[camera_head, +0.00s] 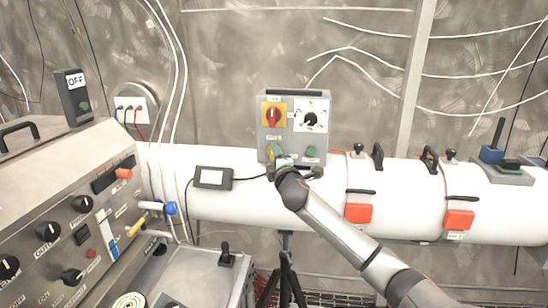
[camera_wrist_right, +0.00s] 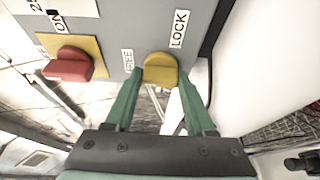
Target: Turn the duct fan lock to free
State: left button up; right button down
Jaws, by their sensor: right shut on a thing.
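A grey control box (camera_head: 292,100) stands against the white duct in the head view. Its yellow lock knob (camera_wrist_right: 160,70) sits between the labels FREE (camera_wrist_right: 128,61) and LOCK (camera_wrist_right: 179,29) in the right wrist view. In the head view the yellow knob (camera_head: 271,152) shows at the box's lower left, partly hidden. My right gripper (camera_wrist_right: 160,82) has its two green fingers on either side of the yellow knob and is shut on it. In the head view the right gripper (camera_head: 284,163) is at the box's lower edge. Which label the knob points to is unclear. My left gripper is out of view.
The box also has a red switch on a yellow plate (camera_head: 273,115), a black dial (camera_head: 311,120) and a green button (camera_head: 311,152). A small display (camera_head: 212,178) is on the left. A large knob-covered console (camera_head: 70,220) fills the left. Duct clamps with red latches (camera_head: 358,213) are right.

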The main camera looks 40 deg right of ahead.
dwell(0.4)
jog(key=shift+c, duration=1.2)
grip_release()
jog(key=b+v, duration=0.2)
jog(key=v, duration=1)
jog(key=shift+s, duration=0.25)
jog(key=shift+a+r, duration=0.1)
